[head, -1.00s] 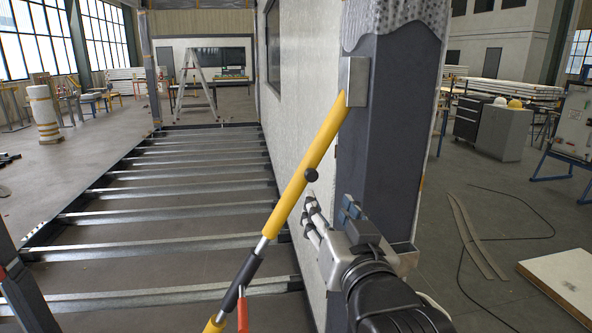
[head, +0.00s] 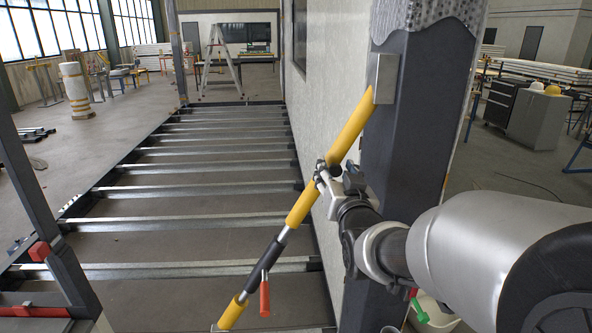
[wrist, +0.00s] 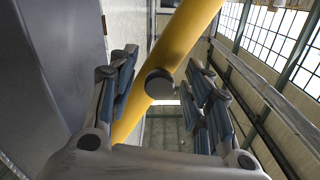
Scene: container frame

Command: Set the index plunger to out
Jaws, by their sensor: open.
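The index plunger (wrist: 159,82) is a round black knob on the side of a yellow tube. In the wrist view it sits between the two fingers of my open gripper (wrist: 165,92), with gaps on both sides. The yellow tube (head: 351,128) is part of a slanted brace and passes behind the knob. In the head view my gripper (head: 326,172) is at the middle of the tube, and the knob is mostly hidden by it. I cannot tell how far out the knob stands.
The brace's upper end meets a metal bracket (head: 384,78) on a dark post (head: 405,120). Lower down are a black sleeve (head: 266,264) and a red handle (head: 264,299). A white wall panel (head: 335,60) stands close behind. Open floor beams (head: 200,188) lie to the left.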

